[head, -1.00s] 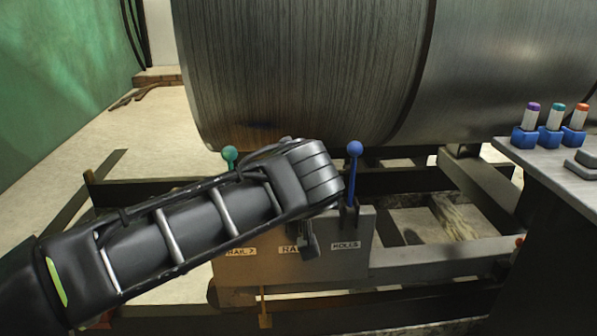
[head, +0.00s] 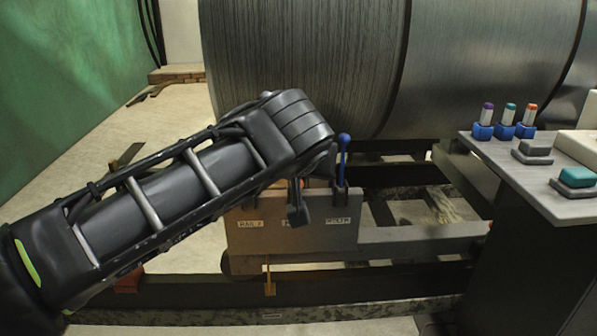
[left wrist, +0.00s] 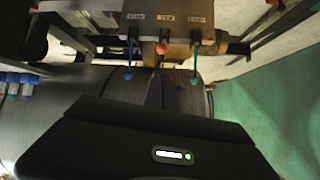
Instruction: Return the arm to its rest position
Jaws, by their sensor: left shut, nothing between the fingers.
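My left arm comes in from the left in the head view, bent at the wrist. My left gripper (head: 298,207) hangs below it in front of the lever box (head: 290,230), shut and empty. In the left wrist view the dark fingers (left wrist: 165,92) point toward the levers, apparently apart from them. The blue-knobbed lever (head: 343,150) stands upright right of my wrist. The wrist view shows the blue knob (left wrist: 128,77), an orange-red knob (left wrist: 162,48) and a green knob (left wrist: 195,80). In the head view my arm hides the green knob. My right gripper is not in view.
A large grey drum (head: 300,60) lies behind the lever box. A console (head: 535,185) at the right carries blue holders with coloured tops (head: 505,130) and a teal button (head: 577,177). A dark frame rail (head: 380,292) crosses the front.

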